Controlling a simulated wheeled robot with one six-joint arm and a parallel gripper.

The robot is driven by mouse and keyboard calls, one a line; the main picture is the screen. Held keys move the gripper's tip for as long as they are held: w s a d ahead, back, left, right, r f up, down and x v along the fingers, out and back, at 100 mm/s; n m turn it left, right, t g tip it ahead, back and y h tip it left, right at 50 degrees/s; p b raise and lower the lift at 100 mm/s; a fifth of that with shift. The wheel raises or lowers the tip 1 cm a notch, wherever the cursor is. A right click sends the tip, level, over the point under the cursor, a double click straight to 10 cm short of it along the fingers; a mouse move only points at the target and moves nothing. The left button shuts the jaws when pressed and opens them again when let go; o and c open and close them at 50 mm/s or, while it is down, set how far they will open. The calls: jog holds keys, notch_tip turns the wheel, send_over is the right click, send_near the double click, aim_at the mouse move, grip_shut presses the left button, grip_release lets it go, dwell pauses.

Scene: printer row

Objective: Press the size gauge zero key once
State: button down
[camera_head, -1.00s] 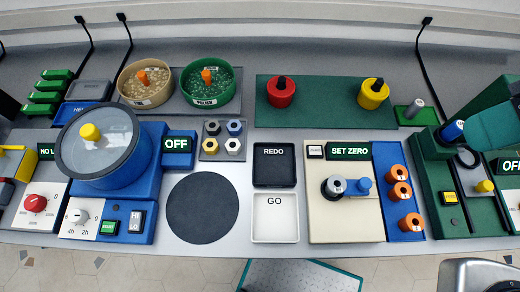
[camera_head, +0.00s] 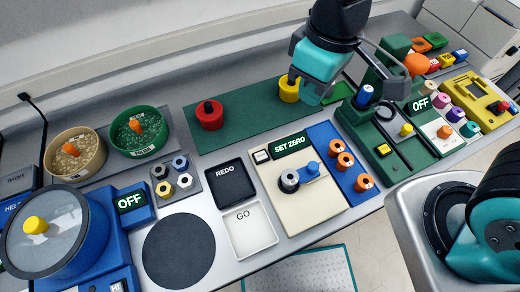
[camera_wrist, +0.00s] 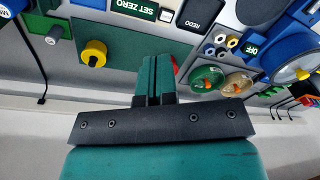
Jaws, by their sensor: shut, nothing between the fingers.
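The size gauge (camera_head: 318,205) is a beige block with a dark "SET ZERO" display (camera_head: 291,145) at its back edge. A small white key (camera_head: 261,156), which looks like the zero key, sits left of that display. In the wrist view the display (camera_wrist: 135,9) and the white key (camera_wrist: 166,15) show upside down at the top edge. A grey round post and a blue knob (camera_head: 312,168) stand on the gauge. My gripper (camera_wrist: 156,62) is shut and empty. In the head view my gripper (camera_head: 309,97) hangs behind the gauge, near the green mat, apart from the key.
The green mat (camera_head: 245,117) behind holds a red knobbed pot (camera_head: 209,115) and a yellow one (camera_head: 289,89). REDO (camera_head: 230,184) and GO (camera_head: 250,229) pads lie left of the gauge. A blue rack with orange rings (camera_head: 344,160) is to its right. A green machine (camera_head: 370,130) stands further right.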

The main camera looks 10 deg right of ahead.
jog(key=w+a+f+n+t+h+p, duration=0.3)
jog(key=a+f+n+h, duration=0.15)
jog(key=f, duration=0.35)
jog(key=n+t+h+p, duration=0.2)
jog(key=n+t, duration=0.2)
jog(key=n, duration=0.2)
send_over(261, 157)
notch_tip(261, 157, down, 6)
jog(key=shift+s+d, duration=0.1)
jog(key=shift+b, duration=0.3)
notch_tip(261, 157, down, 9)
jog(key=b, duration=0.7)
jog(key=shift+r, duration=0.15)
dwell(0.5)
jog(key=shift+f, duration=0.4)
